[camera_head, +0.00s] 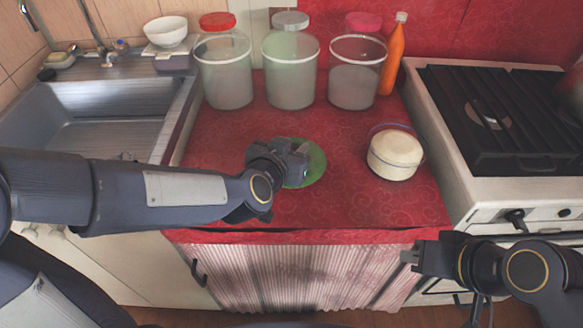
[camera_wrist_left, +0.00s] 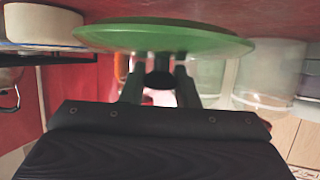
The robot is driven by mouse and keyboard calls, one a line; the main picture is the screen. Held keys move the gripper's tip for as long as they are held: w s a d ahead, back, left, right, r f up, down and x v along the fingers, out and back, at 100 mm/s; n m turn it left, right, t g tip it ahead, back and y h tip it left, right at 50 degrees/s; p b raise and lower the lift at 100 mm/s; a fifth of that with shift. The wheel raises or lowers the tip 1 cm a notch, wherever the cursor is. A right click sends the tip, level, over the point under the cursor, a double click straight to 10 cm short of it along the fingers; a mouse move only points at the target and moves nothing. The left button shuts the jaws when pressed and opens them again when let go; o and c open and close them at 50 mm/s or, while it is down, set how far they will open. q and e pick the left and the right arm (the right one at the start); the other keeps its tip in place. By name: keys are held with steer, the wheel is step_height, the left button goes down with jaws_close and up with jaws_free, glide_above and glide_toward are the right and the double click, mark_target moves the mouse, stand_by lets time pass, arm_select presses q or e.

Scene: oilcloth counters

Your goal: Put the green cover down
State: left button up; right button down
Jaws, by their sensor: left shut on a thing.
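The green cover (camera_head: 317,164) is a round disc over the middle of the red counter, partly hidden by my left gripper in the head view. In the left wrist view, which looks upside down, the cover (camera_wrist_left: 165,37) has a dark knob (camera_wrist_left: 160,78). My left gripper (camera_head: 293,166) is shut on this knob, with its fingers (camera_wrist_left: 159,86) on either side. The cover is close to the counter surface, but I cannot tell whether it touches. My right gripper (camera_head: 408,260) is low at the counter's front right, and its jaw opening is unclear.
A cream round pot (camera_head: 395,154) stands right of the cover. Large clear jars (camera_head: 290,80) and an orange bottle (camera_head: 391,58) line the back. A sink (camera_head: 95,115) is at left, a stove (camera_head: 500,125) at right. The counter's front (camera_head: 350,210) is clear.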

arm_select(q)
steer(key=shift+w+f, duration=0.35)
steer(key=shift+f, duration=0.1)
steer(key=f+b, duration=0.2)
steer(key=f, duration=0.1)
steer(key=shift+w+f, duration=0.25)
steer(key=shift+w, duration=0.1)
steer(key=shift+f, duration=0.1)
